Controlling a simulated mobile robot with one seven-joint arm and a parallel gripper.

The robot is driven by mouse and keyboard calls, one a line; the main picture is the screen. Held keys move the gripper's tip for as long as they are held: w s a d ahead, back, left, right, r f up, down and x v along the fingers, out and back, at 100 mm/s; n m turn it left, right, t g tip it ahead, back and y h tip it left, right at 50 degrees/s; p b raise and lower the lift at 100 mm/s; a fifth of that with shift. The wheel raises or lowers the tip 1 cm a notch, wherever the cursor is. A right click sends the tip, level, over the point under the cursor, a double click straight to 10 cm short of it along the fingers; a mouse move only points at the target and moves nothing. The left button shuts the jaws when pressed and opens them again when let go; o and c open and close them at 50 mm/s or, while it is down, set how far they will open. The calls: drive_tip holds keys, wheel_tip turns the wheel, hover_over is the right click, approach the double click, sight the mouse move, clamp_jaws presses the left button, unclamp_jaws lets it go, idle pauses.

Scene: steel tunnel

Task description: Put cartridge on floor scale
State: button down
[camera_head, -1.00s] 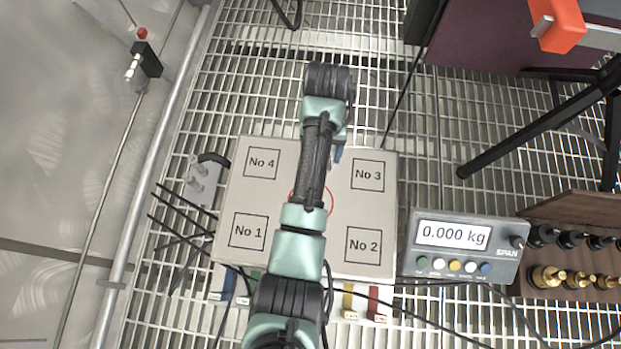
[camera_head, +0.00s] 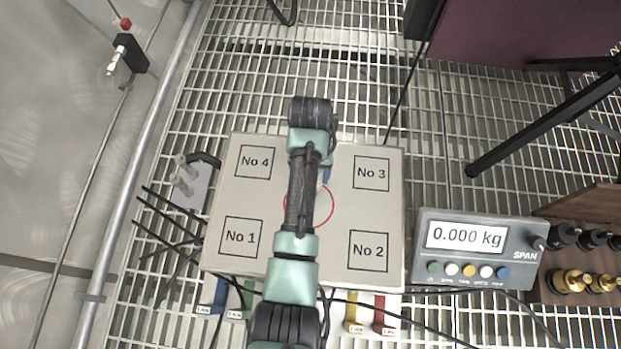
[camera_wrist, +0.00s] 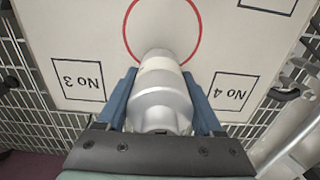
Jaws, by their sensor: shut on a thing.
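The cartridge (camera_wrist: 160,95) is a silver-grey cylinder with a pale band. In the wrist view it sits between the two blue fingers of my gripper (camera_wrist: 160,88), which is shut on it. The floor scale (camera_head: 228,200) is a flat beige plate with squares marked No 1 to No 4 and a red circle in the middle. In the wrist view the cartridge's far end overlaps the near edge of the red circle (camera_wrist: 198,48); I cannot tell whether it touches the plate. In the head view my arm hides the cartridge and most of my gripper.
The scale's display (camera_head: 466,236) reads 0.000 kg. Brass weights (camera_head: 568,282) stand in a wooden rack at the right. Black cables and coloured tags lie along the plate's front edge. The floor is open steel grating.

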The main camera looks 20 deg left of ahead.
drive_tip(key=shift+f+b, duration=0.55)
drive_tip(key=shift+f, duration=0.5)
drive_tip(key=shift+f, duration=0.15)
drive_tip(key=shift+c, duration=0.2)
unclamp_jaws()
wheel_tip(320, 180, up, 12)
drive_tip(key=p, duration=1)
